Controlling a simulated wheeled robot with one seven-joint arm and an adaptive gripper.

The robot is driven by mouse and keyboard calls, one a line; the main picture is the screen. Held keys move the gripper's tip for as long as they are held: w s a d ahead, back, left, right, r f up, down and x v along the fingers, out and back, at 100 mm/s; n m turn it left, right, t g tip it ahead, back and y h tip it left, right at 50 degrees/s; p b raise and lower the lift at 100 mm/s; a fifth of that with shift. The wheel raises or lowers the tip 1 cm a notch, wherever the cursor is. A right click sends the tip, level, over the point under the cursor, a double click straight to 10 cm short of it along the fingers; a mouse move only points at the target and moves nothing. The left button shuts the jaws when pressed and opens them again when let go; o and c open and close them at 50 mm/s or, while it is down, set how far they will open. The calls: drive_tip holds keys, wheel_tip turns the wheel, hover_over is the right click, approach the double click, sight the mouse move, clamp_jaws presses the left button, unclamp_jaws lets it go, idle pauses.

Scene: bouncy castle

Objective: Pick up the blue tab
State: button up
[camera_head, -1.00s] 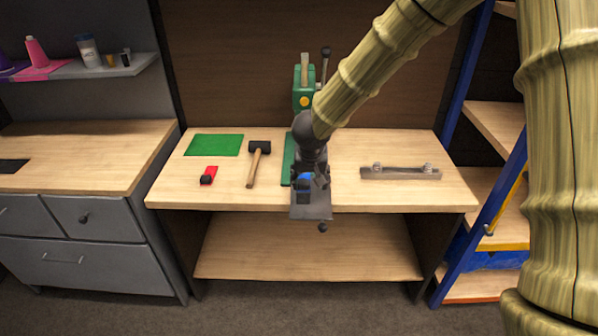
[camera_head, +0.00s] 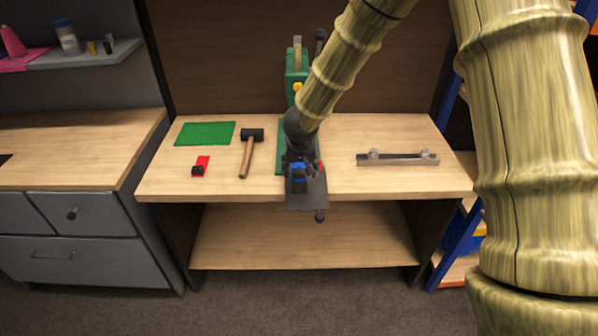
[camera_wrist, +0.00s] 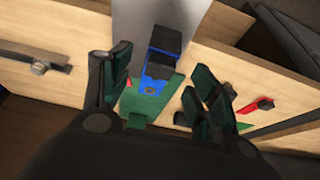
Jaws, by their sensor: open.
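The blue tab (camera_wrist: 158,72) shows in the wrist view with a black piece on it, over the end of a green plate (camera_wrist: 150,104). A bit of blue (camera_head: 297,176) also shows in the head view at the bench's front edge, mostly hidden by my gripper. My gripper (camera_wrist: 157,76) is open and empty. Its dark fingers stand on either side of the blue tab in the wrist view. I cannot tell how far they are above it. In the head view my gripper (camera_head: 299,165) is low over the front middle of the bench.
A grey plate (camera_head: 307,195) juts past the bench edge below the tab. A hammer (camera_head: 248,152), a red piece (camera_head: 201,166) and a green sheet (camera_head: 205,133) lie to the left. A metal bar (camera_head: 397,159) lies to the right. A green machine (camera_head: 297,75) stands behind.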

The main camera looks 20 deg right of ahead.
sight(299, 175)
drive_tip(key=shift+a+x, duration=0.2)
drive_tip(key=shift+x, duration=1.95)
drive_tip(key=shift+s, duration=0.1)
drive_tip(key=shift+c, duration=0.2)
drive_tip(key=c, duration=1.1)
drive_tip(key=shift+o, duration=0.2)
